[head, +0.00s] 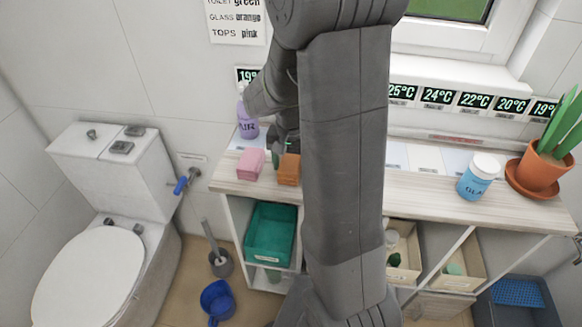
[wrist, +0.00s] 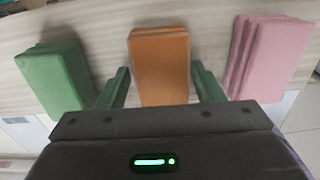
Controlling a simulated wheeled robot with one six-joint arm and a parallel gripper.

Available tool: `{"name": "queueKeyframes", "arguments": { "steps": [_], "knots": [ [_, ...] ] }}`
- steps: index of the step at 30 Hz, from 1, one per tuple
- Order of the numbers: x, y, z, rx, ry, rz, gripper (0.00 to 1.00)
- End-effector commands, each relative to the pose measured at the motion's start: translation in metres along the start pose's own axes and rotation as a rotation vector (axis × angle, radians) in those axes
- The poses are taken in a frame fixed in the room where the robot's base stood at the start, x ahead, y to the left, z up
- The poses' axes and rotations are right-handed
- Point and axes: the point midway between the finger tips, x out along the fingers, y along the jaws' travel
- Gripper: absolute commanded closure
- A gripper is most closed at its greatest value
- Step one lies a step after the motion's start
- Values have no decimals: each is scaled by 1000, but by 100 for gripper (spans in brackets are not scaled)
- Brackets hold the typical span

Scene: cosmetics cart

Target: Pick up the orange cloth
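The orange cloth (wrist: 160,65) is a folded stack on the pale wood top, in the middle of the wrist view. In the head view the orange cloth (head: 289,172) lies at the front edge of the counter, just left of my arm. My gripper (wrist: 160,76) is open, with one green finger on each side of the cloth. Small gaps show between the fingers and the cloth. The gripper's body hides the cloth's near end in the wrist view. In the head view my arm hides most of the gripper.
A pink cloth (wrist: 268,57) and a green cloth (wrist: 58,78) flank the orange one closely. A lilac bottle (head: 248,125) stands behind them. A blue bottle (head: 478,177) and a potted plant (head: 541,170) stand at the right. A green bin (head: 270,233) sits on the shelf below.

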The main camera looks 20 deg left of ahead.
Motion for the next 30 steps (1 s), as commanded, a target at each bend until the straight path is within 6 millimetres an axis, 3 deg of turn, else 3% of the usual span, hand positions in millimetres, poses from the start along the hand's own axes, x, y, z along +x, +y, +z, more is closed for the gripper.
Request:
{"name": "queueKeyframes", "arguments": {
  "steps": [1,5,14,17,24,30],
  "knots": [
    [0,0,0,0,0,0,49],
    [0,0,0,0,0,0,72],
    [-5,0,0,0,1,-1,72],
    [-17,-1,-1,0,3,-2,72],
    [-66,-1,-1,0,5,-3,72],
    [-94,0,0,0,1,-1,72]
  ]
}}
